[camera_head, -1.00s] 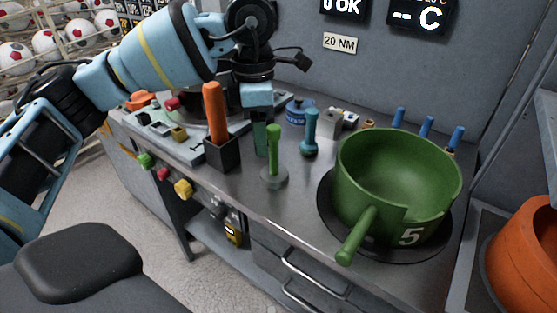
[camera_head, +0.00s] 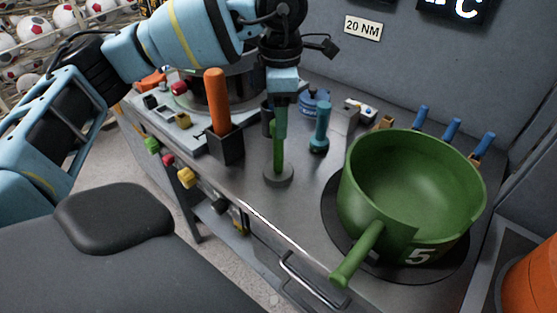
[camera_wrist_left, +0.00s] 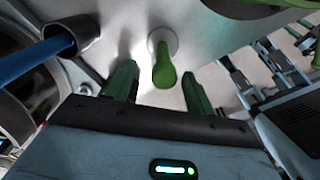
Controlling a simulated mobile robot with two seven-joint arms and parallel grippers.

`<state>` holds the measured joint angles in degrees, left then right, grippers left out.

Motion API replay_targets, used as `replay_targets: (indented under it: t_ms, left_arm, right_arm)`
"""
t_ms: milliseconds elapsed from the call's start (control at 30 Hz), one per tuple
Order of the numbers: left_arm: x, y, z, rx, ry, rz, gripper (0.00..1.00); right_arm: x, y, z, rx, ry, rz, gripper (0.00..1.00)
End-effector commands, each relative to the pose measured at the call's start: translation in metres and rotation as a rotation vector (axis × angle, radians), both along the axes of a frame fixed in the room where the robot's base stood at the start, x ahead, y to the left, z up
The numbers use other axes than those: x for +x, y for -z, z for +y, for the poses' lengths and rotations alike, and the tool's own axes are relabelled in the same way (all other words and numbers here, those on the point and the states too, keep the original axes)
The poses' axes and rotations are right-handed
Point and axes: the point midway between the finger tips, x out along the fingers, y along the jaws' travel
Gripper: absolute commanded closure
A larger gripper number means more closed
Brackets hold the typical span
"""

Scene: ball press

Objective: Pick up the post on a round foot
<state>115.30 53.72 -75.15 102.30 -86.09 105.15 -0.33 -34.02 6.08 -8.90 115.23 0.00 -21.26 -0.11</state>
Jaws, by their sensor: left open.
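The post on a round foot (camera_head: 278,165) is a slim green post standing upright on a grey disc, on the metal bench. In the left wrist view the green post (camera_wrist_left: 164,70) shows between the lines of the two fingers, pointing toward the camera. My left gripper (camera_head: 281,125) points down from above at the upper part of the post. In the left wrist view its two green fingers (camera_wrist_left: 158,88) are apart, with the post in the gap. The fingers partly hide the post's top in the head view. I cannot tell whether they touch it.
A dark holder with an orange handle (camera_head: 218,105) stands left of the post. A teal peg (camera_head: 320,125) stands close behind to the right. A large green pot (camera_head: 410,190) fills the bench's right side, its handle (camera_head: 357,255) reaching forward. The bench's front edge is near the post.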

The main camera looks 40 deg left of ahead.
Motion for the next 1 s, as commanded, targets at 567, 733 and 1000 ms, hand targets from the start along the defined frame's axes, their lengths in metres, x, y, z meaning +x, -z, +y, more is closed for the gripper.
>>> replay_targets:
  t_ms: [567,733,1000]
  left_arm:
    - [-0.008,0.051,0.0,-0.001,-0.002,0.0,0.46]
    - [-0.008,0.052,-0.001,-0.002,-0.002,-0.001,0.46]
    - [-0.008,0.051,-0.001,-0.002,-0.002,-0.001,0.74]
  right_arm:
    - [0.004,-0.005,0.0,0.001,0.001,-0.011,0.64]
    - [0.005,-0.005,0.0,0.001,0.001,-0.012,0.64]
    - [0.005,-0.005,0.0,0.0,0.0,-0.012,0.64]
